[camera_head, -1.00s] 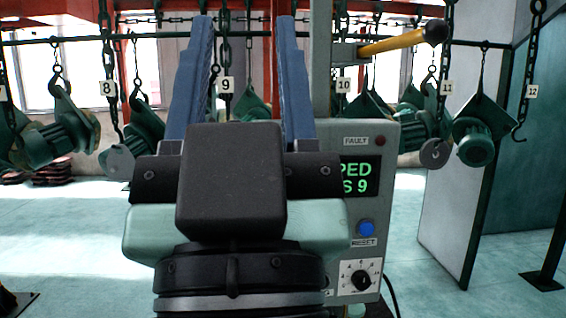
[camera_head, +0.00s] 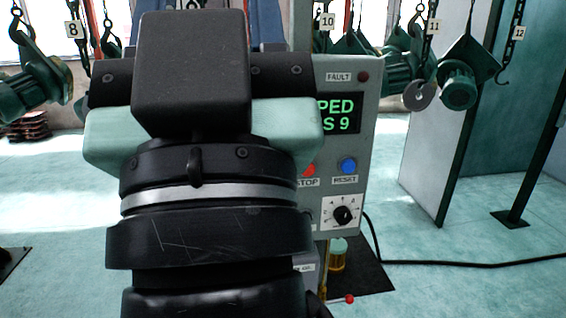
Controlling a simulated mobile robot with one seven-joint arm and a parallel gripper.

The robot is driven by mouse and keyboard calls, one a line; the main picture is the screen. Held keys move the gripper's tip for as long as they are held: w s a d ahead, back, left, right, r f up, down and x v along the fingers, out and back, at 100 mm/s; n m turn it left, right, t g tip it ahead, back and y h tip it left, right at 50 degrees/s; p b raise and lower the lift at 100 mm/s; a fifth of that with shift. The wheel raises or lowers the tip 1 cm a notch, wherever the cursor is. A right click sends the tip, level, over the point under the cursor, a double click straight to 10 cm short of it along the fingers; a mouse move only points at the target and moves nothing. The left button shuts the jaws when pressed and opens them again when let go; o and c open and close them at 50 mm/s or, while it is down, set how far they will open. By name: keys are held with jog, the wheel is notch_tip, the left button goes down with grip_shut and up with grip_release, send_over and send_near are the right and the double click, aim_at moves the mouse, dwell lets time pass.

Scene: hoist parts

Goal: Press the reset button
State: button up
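The blue reset button (camera_head: 348,166) is on the front of a grey control box (camera_head: 358,115), above a label reading RESET. A red stop button (camera_head: 309,170) is to its left, partly hidden by my arm. A green display (camera_head: 338,113), its left part hidden, shows "PED" and "S 9". My gripper (camera_head: 210,20) is at the upper left of the picture, left of the reset button in view. Its blue fingers stand apart, with nothing seen between them; their tips are cut off by the top edge and the dark gripper body hides much of them.
A rotary dial (camera_head: 343,214) is below the button and a dark red fault lamp (camera_head: 363,76) above it. Green hoists (camera_head: 459,85) hang on numbered chains behind. A black cable (camera_head: 470,263) runs right across the floor. A grey panel (camera_head: 440,125) stands at right.

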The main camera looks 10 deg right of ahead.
grip_shut()
dwell(1.5)
